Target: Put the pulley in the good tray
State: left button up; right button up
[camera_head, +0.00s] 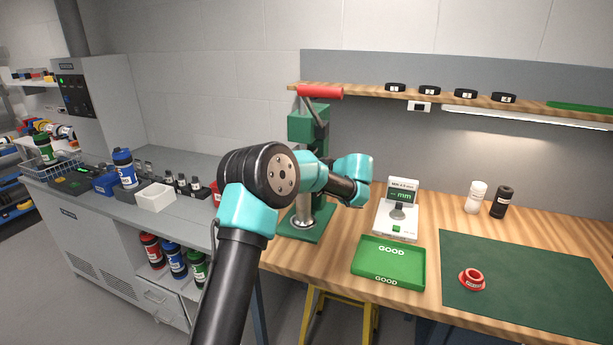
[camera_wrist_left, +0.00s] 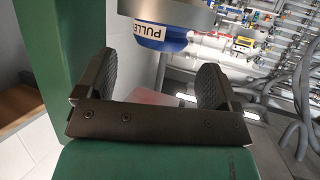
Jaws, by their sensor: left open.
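In the left wrist view my left gripper (camera_wrist_left: 153,78) is open, with nothing between its two fingers. Beyond the fingertips, apart from them, is a blue part with a white label reading "PULLE", the pulley (camera_wrist_left: 162,37), against a round metal piece. In the head view my left arm reaches to the green press (camera_head: 301,126); my gripper and the pulley are hidden there behind the arm. The green good tray (camera_head: 388,264), marked "GOOD", lies empty on the wooden bench, right of the press. My right gripper is in neither view.
A red ring-shaped part (camera_head: 472,280) lies on the dark green mat (camera_head: 530,268). A white gauge (camera_head: 397,212) stands behind the tray. White (camera_head: 475,197) and black (camera_head: 501,202) bottles stand behind the mat. A shelf (camera_head: 440,93) runs above the bench.

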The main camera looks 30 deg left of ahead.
pick_arm(q)
jog(key=v, duration=1.3)
jog(key=shift+r, duration=0.15)
jog(key=shift+o, duration=0.5)
